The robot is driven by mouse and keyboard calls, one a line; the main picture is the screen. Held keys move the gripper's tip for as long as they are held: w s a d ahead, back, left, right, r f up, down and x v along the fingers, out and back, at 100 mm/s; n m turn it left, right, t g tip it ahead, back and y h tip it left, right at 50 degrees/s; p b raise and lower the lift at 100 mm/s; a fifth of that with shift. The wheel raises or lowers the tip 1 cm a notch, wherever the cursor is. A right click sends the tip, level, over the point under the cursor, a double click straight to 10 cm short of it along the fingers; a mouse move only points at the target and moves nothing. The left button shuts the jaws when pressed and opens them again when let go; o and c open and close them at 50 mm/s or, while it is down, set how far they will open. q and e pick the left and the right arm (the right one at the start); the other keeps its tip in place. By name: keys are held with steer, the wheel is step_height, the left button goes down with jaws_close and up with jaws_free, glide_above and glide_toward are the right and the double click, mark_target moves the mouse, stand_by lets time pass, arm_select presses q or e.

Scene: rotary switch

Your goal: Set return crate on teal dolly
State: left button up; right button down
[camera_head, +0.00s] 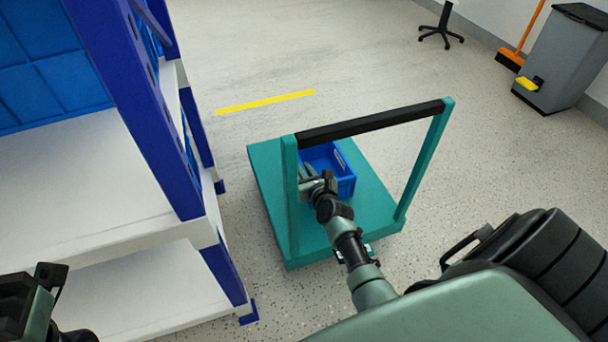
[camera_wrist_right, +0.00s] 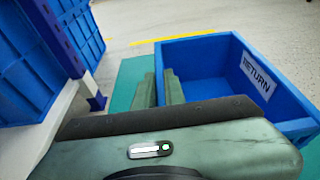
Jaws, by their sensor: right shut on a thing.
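The blue return crate (camera_head: 346,186) is over the deck of the teal dolly (camera_head: 375,213), seen through the dolly's handle frame in the head view. I cannot tell whether its base touches the deck. In the right wrist view the crate (camera_wrist_right: 285,88) looks empty and level, with a white RETURN label on an inner wall. My right gripper (camera_head: 308,171) is shut on the crate's wall, one finger inside and one outside; both fingers show in the wrist view (camera_wrist_right: 162,88). My left gripper (camera_head: 45,285) is at the lower left, cut by the frame edge, its jaws unclear.
A blue-framed rack with white shelves (camera_head: 95,175) and blue bins (camera_head: 55,70) stands left of the dolly. The dolly's black handle bar (camera_head: 370,122) rises beside my right arm. A yellow floor strip (camera_head: 265,102) and grey bin (camera_head: 565,60) are farther off.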

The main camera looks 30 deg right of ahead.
stand_by(0.3)
steer(key=shift+f, duration=0.2)
steer(key=c, duration=1.5)
jaws_free()
steer(key=shift+r, duration=0.15)
